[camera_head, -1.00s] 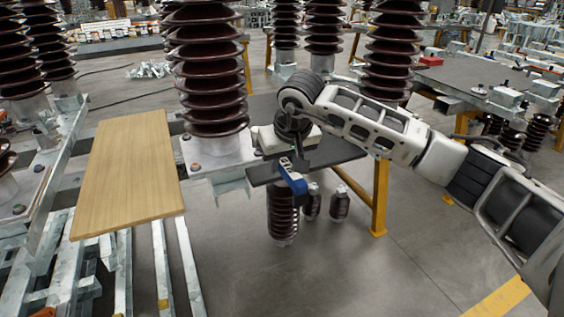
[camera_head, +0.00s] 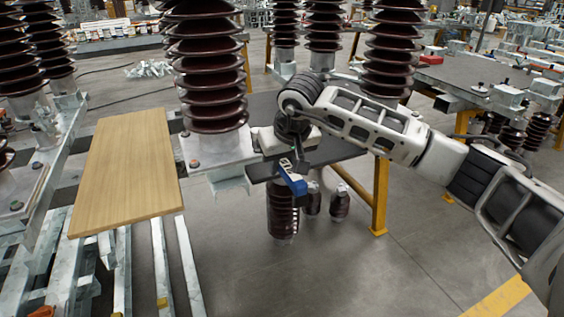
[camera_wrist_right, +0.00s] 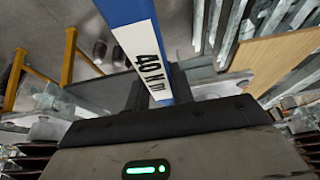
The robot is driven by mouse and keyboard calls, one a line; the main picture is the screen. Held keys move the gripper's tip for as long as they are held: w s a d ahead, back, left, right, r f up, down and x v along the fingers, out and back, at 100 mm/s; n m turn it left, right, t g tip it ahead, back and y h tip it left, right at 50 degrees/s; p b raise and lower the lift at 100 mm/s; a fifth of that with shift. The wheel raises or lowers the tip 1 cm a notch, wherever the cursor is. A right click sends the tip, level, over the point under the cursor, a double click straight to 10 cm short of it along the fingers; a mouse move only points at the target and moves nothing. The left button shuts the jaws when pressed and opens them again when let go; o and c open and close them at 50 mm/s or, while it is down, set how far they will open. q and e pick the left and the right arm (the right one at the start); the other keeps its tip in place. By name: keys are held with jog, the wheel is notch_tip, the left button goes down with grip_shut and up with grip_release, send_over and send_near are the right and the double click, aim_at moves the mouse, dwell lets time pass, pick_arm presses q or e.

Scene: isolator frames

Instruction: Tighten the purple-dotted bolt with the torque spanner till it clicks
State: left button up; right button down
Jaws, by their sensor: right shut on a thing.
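My right gripper (camera_head: 292,150) is shut on the torque spanner (camera_head: 293,182), a blue bar with a white label, above the dark shelf beside the brown insulator's base. In the right wrist view the spanner (camera_wrist_right: 121,10) runs up from between the fingers (camera_wrist_right: 160,92), and its label reads 40 N m. Its head is not clearly visible. A bolt with a reddish mark (camera_head: 195,164) sits on the insulator's pale base plate (camera_head: 222,155), left of the gripper. I cannot make out a purple dot on any bolt. My left gripper is out of view.
A wooden board (camera_head: 128,170) lies on the metal frame at left. The tall ribbed insulator (camera_head: 210,70) stands close left of my right gripper. Smaller brown insulators (camera_head: 281,210) are below the dark shelf (camera_head: 335,152). Floor at front right is clear.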

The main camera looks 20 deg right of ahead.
pick_arm(q)
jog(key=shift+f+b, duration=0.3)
jog(key=shift+b, duration=0.05)
pick_arm(e)
jog(key=shift+f, duration=0.4)
jog(key=shift+a, duration=0.25)
jog(key=shift+w+a+m, duration=0.1)
jog(key=shift+a+m, duration=0.2)
jog(key=shift+a, duration=0.05)
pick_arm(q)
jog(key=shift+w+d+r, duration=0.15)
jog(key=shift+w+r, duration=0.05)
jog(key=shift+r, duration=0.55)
pick_arm(e)
jog(key=w+a+m+h, duration=0.2)
jog(key=a+m, duration=0.4)
jog(key=a, duration=0.2)
jog(key=shift+w+m+g+h, duration=0.3)
jog(key=shift+w+g, duration=0.05)
jog(key=shift+g, duration=0.05)
